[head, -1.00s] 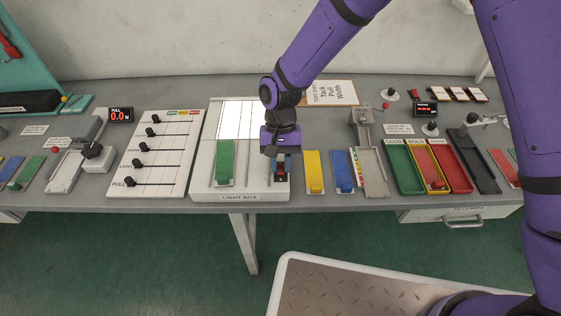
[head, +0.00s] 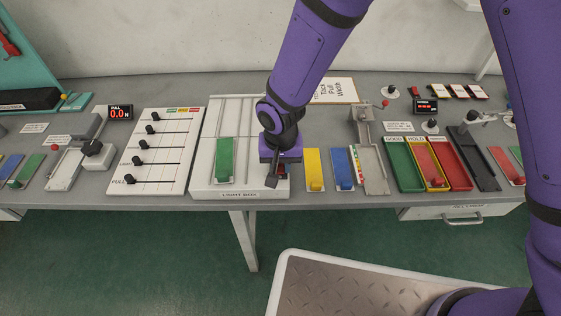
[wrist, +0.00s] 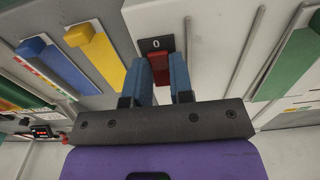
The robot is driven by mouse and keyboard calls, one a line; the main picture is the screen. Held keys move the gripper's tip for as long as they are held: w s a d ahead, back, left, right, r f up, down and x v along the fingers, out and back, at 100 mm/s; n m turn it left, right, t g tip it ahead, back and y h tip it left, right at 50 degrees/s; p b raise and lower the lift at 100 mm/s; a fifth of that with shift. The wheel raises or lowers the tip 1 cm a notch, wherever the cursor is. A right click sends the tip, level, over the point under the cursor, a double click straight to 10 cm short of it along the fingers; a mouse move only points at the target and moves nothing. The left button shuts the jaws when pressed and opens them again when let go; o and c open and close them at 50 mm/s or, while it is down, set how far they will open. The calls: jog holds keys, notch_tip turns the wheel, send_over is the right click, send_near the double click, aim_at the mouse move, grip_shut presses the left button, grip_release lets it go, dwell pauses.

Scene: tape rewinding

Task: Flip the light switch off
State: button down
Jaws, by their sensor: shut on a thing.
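The light box (head: 200,188) is a white panel on the bench, and its upper surface looks grey and unlit. Its red switch (wrist: 157,62) sits near the right front corner, below a black label marked 0. My gripper (head: 276,180) is over that corner in the head view. In the wrist view, the blue fingers of my gripper (wrist: 162,72) stand on either side of the red switch and are closed on it. The fingers hide part of the switch, and my wrist mostly hides it in the head view.
A green strip (head: 225,158) lies on the light box left of my gripper. Yellow (head: 313,166) and blue (head: 341,166) strips lie close on the right. A slider board (head: 150,180) is at the left. Green, yellow and red trays (head: 404,180) are further right.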

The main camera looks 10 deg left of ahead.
aim_at(281, 170)
dwell(0.3)
jog(key=c, duration=1)
grip_release()
jog(key=shift+r, duration=0.15)
notch_tip(281, 170, up, 10)
jog(key=shift+s+r, duration=0.25)
jog(key=shift+d, duration=0.1)
